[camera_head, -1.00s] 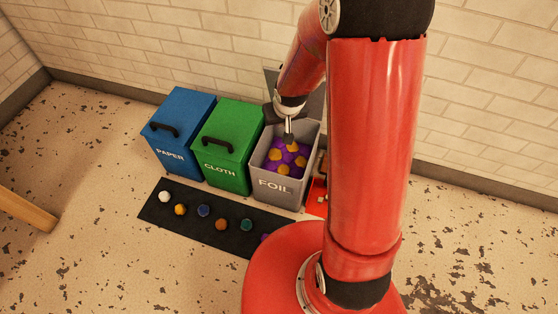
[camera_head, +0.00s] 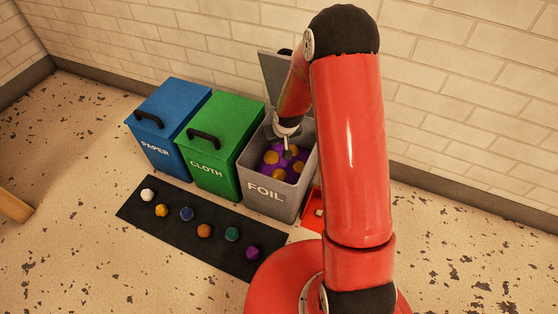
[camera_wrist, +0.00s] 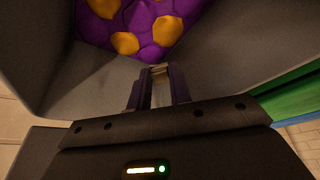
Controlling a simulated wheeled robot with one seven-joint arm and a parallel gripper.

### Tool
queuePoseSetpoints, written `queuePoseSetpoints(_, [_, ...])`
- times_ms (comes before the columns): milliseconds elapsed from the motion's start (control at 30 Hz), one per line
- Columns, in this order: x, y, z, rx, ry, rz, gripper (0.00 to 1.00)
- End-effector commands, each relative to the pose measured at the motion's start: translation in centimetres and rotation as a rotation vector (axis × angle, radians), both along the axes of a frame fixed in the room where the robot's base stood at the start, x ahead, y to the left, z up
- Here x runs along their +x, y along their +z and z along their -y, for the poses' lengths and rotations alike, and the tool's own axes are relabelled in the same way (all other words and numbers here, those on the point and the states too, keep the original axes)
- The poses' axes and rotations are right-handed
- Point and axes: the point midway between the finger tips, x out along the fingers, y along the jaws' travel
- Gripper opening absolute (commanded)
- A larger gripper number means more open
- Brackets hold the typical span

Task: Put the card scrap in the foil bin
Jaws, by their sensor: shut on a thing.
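The grey foil bin (camera_head: 258,194) stands at the right end of the bin row with its lid (camera_head: 277,75) raised. My gripper (camera_head: 287,154) reaches down into the bin's open mouth. In the wrist view my gripper (camera_wrist: 159,75) is shut on a small tan piece, the card scrap (camera_wrist: 160,71), mostly hidden between the fingers. The bin's inner wall (camera_wrist: 225,55) and purple-and-gold contents (camera_wrist: 140,25) lie beyond the fingertips.
The closed green cloth bin (camera_head: 215,165) and closed blue paper bin (camera_head: 160,135) stand left of it. A black mat (camera_head: 215,238) holds several coloured lumps in front. A red tray (camera_head: 311,221) with a small pale item lies right of the foil bin.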

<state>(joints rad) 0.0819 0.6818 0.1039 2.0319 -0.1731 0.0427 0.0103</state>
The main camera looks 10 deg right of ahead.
Motion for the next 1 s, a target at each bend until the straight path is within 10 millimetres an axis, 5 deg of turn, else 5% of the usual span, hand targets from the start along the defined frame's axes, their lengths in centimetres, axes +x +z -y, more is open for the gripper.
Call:
queuePoseSetpoints(100, [-0.1,-3.2,0.0,0.000,0.001,-0.003,0.00])
queuePoseSetpoints(633, [-0.1,-9.3,0.0,-0.001,0.001,-0.002,0.00])
queuePoseSetpoints(1000, [0.0,-9.9,0.0,0.000,0.000,0.001,0.00])
